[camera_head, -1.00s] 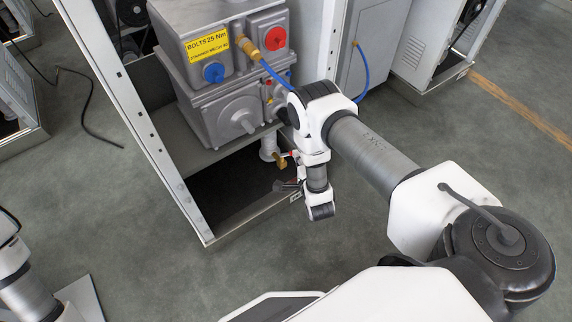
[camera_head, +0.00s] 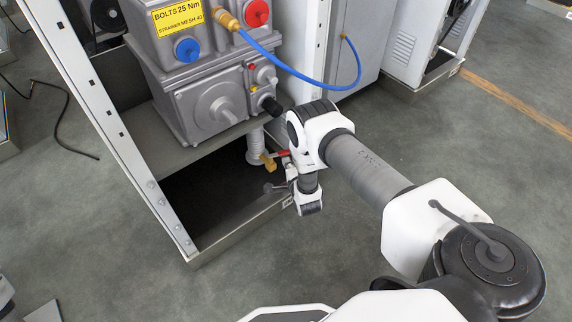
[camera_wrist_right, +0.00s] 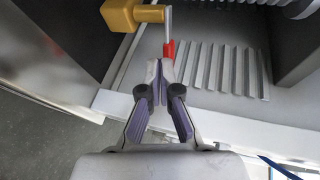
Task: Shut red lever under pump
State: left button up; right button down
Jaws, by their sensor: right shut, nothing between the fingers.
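The grey pump (camera_head: 205,105) stands on a shelf in an open frame. Under it, in the head view, a brass valve (camera_head: 268,163) sits below a pale ribbed pipe, with the red lever (camera_head: 283,153) sticking out to the right. In the right wrist view the brass valve (camera_wrist_right: 135,14) is at the top, and the lever's metal stem ends in a red grip (camera_wrist_right: 169,48). My right gripper (camera_wrist_right: 161,66) is shut and empty, its tips right by the red grip; whether they touch it I cannot tell. My left gripper is out of view.
A blue hose (camera_head: 310,80) curves from the pump to a grey cabinet (camera_head: 355,50) on the right. The frame's left post (camera_head: 115,130) and lower front rail (camera_head: 240,228) border the dark space under the shelf. The floor in front is open.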

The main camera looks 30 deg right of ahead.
aim_at(287, 154)
jog(key=shift+w+d, duration=0.2)
jog(key=shift+w, duration=0.55)
jog(key=shift+w+d+f+b, duration=0.1)
jog(key=shift+w+d+b, duration=0.55)
jog(key=shift+d, duration=0.15)
jog(key=shift+w+d, duration=0.1)
jog(key=shift+w, duration=0.1)
